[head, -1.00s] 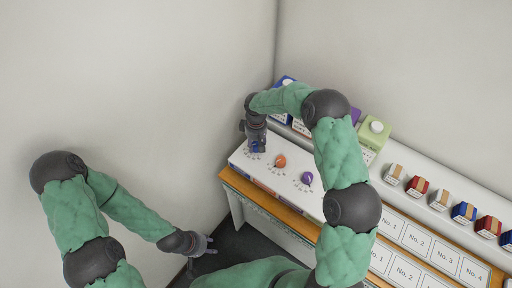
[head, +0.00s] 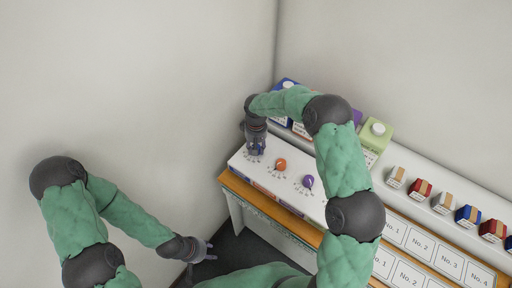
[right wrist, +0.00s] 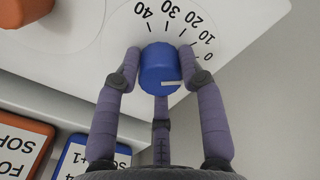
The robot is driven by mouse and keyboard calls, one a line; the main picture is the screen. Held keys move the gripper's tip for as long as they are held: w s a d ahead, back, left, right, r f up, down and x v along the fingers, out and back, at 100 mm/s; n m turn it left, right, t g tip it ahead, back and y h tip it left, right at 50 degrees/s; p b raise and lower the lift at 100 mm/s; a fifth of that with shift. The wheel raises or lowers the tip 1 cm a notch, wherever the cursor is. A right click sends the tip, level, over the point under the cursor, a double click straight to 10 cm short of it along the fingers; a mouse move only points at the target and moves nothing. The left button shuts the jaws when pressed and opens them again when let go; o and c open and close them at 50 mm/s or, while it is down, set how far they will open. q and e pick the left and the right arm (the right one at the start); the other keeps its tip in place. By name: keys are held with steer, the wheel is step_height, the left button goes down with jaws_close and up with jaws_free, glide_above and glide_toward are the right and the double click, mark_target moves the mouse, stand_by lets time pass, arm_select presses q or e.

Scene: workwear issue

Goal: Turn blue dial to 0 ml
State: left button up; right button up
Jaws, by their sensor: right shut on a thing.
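The blue dial (right wrist: 159,68) sits on the white panel inside a printed scale from 0 to 40. Its white pointer line points right, toward the 0 end; whether it lines up exactly with 0 I cannot tell. My right gripper (right wrist: 160,75) has its fingers around the dial, shut on it. In the head view my right gripper (head: 256,148) comes down over the dial at the panel's left end and mostly hides it. My left gripper (head: 206,250) is open and empty, low and away from the panel.
An orange dial (head: 281,164) and a purple dial (head: 308,181) stand to the right on the same panel. A green carton (head: 376,135) and other cartons stand behind. Small coloured boxes (head: 421,188) line the shelf at right. Walls close the corner behind.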

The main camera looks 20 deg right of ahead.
steer(key=o, duration=1.2)
steer(key=shift+f, duration=0.1)
steer(key=shift+c, duration=0.2)
step_height(320, 180, up, 12)
steer(key=shift+s, duration=0.1)
